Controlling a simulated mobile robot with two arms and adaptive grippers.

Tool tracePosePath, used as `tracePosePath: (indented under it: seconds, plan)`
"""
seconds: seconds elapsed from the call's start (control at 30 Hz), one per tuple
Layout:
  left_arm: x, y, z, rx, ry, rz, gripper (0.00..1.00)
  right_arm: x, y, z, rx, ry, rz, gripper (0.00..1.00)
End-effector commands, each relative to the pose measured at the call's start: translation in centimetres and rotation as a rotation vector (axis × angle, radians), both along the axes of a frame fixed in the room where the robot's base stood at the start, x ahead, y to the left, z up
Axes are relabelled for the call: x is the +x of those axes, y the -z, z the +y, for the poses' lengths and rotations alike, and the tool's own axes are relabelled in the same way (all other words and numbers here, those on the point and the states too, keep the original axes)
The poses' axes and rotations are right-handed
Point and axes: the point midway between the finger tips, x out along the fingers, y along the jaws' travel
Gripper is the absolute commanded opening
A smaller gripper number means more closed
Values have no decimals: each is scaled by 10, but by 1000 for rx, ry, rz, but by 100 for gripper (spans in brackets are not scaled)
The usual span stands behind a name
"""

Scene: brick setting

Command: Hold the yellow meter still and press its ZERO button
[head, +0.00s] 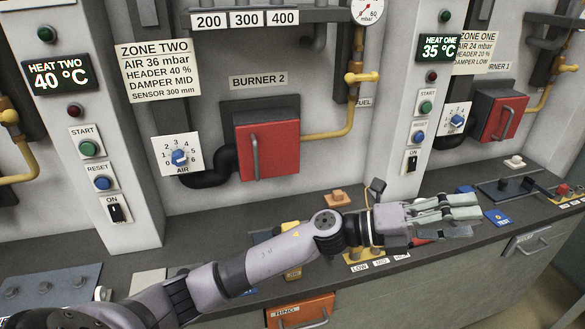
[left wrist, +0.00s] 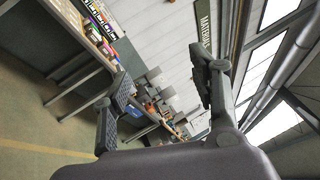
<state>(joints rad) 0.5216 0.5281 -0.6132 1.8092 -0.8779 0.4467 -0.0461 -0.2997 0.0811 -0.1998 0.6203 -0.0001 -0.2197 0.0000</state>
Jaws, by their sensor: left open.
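My left gripper (head: 462,214) is open and empty above the right part of the bench, its fingers pointing right. In the left wrist view the open fingers (left wrist: 162,64) have nothing between them. A yellow block (head: 358,255) with LOW and MID labels sits under my wrist, partly hidden. My right gripper is not in view.
A dark bench top (head: 215,240) runs along the burner panels. An orange drawer (head: 301,311) is at its front. A blue TEST tag (head: 497,217) and a black tray (head: 508,190) lie to the right. A red burner door (head: 270,150) stands behind.

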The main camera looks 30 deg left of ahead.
Motion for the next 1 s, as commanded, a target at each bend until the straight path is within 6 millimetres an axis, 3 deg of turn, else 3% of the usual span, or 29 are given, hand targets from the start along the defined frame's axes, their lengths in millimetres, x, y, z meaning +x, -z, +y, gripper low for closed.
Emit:
tracePosePath:
  seconds: [0.07,0.17,0.27,0.33,0.4,0.5,0.6,0.7,0.8,1.0]
  plan:
    - [-15,1,-8,243,146,-172,55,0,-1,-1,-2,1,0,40]
    - [-25,24,8,580,312,-321,55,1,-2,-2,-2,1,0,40]
    - [-22,48,57,940,442,-392,55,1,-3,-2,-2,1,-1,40]
    - [-15,55,109,1191,510,-386,55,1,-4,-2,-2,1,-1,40]
    - [-10,53,164,1408,552,-340,55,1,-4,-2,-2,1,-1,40]
    - [-10,40,228,1629,584,-246,55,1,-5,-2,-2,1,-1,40]
    - [-14,24,275,1771,597,-152,55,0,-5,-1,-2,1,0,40]
    - [-19,12,303,1851,602,-84,55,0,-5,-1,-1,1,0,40]
    - [-22,8,315,1886,607,-48,55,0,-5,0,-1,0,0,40]
    - [-24,28,317,1891,613,-39,55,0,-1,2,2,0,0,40]
